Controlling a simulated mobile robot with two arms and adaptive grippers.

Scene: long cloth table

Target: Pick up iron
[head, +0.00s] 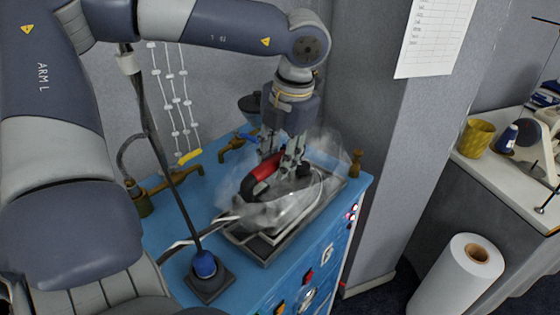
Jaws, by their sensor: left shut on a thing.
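The iron (262,188) is over a dark metal rest plate on the blue machine's top. Its red and black handle shows, but pale steam or haze blurs its body. My left gripper (282,160) comes down from above and is shut on the iron's handle. Whether the iron's sole touches the plate cannot be told through the haze. My right gripper is not in view.
The rest plate (262,245) lies on the blue machine (345,213). Brass valves (232,149) and a cable pole on a dark base (210,278) stand near it. A white roll (455,280) and a side table (510,190) are at right.

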